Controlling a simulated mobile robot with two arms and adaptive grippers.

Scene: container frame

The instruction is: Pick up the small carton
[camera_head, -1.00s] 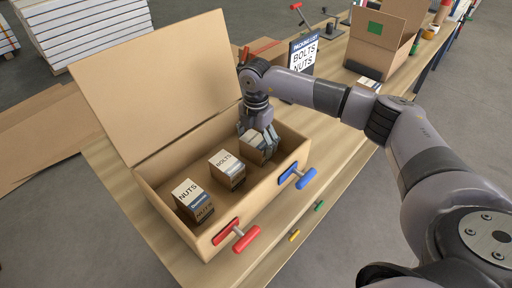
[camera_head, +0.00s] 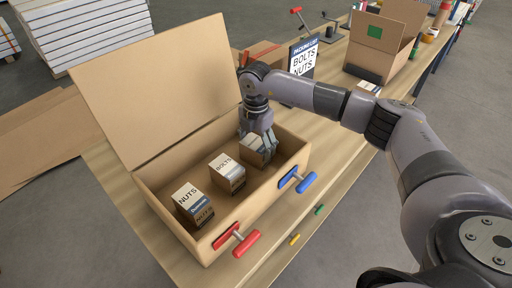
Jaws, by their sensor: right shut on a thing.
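Three small cartons stand in a row inside a large open cardboard box (camera_head: 150,185) on the workbench. The near one is labelled NUTS (camera_head: 192,204) and the middle one BOLTS (camera_head: 227,173). The far small carton (camera_head: 253,153) is at the box's right end, its label partly hidden. My right gripper (camera_head: 262,150) reaches down into the box and is shut on this far carton. I cannot tell whether the carton is clear of the box floor. My left gripper is not in view.
The box's tall lid flap (camera_head: 160,90) stands up behind it. Red (camera_head: 236,238) and blue (camera_head: 298,180) T-handles stick out in front. A packing list sign (camera_head: 303,57) and another open cardboard box (camera_head: 385,45) stand further along the bench.

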